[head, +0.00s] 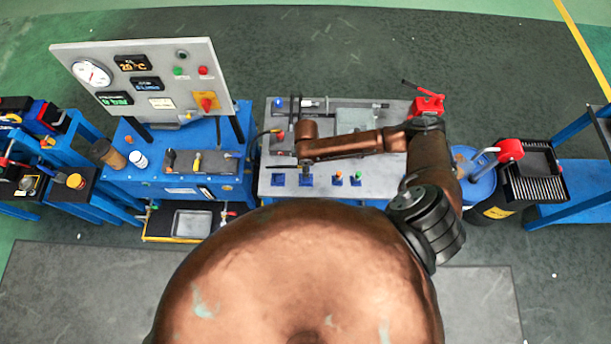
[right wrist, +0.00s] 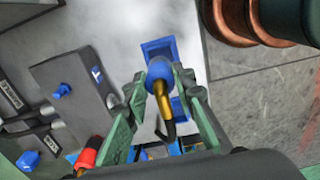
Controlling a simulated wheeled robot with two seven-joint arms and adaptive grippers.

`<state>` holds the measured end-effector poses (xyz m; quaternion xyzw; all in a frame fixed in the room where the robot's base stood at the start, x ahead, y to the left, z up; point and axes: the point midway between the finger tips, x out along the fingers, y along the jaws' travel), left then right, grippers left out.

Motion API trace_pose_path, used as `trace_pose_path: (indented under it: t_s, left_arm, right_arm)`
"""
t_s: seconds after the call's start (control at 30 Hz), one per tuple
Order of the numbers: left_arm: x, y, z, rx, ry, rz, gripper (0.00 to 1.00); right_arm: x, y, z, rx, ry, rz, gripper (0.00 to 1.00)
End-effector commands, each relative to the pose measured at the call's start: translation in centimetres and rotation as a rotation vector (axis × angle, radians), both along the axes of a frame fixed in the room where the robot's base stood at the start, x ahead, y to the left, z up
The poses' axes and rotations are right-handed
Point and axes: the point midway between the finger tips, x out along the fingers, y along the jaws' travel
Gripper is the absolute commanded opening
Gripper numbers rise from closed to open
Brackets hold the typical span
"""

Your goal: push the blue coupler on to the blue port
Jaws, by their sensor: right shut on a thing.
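The blue coupler (right wrist: 159,70) has a blue collar and a brass-coloured body, with a dark hose below it in the right wrist view. My right gripper (right wrist: 162,80) is shut on it, with one green finger on each side. A blue square holder (right wrist: 160,47) shows directly behind the coupler; I cannot tell whether they touch. A blue fitting (right wrist: 62,90) on a grey block, apart from the coupler to the left, may be the blue port. In the head view my copper right arm reaches left over the grey bench, and the coupler is not clear there. My left gripper is not in view.
The grey bench top (head: 375,176) carries several small blue holders (head: 337,181) along its front edge. A red-topped fitting (right wrist: 88,152) lies left of my fingers. A gauge panel (head: 140,75) stands over the blue bench at the left. A blue drum (head: 473,188) stands right.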

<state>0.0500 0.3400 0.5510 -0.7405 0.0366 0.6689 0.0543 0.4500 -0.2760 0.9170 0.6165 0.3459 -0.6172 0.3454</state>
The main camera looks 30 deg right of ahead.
Motion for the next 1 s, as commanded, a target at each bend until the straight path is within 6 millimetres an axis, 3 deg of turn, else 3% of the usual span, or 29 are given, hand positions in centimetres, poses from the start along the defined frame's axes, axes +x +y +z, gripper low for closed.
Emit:
trace_pose_path:
  t_s: [0.4, 0.9, 1.0]
  left_arm:
    - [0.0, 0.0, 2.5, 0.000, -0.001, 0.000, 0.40]
    - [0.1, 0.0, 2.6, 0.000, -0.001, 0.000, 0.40]
    - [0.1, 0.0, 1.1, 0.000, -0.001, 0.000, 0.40]
  right_arm:
    - [6.2, -4.0, 4.5, 0.000, -0.004, -0.004, 0.00]
    - [14.0, -9.1, 9.5, 0.001, -0.004, -0.003, 0.00]
    - [13.6, -8.8, 6.7, 0.001, 0.002, 0.000, 0.00]
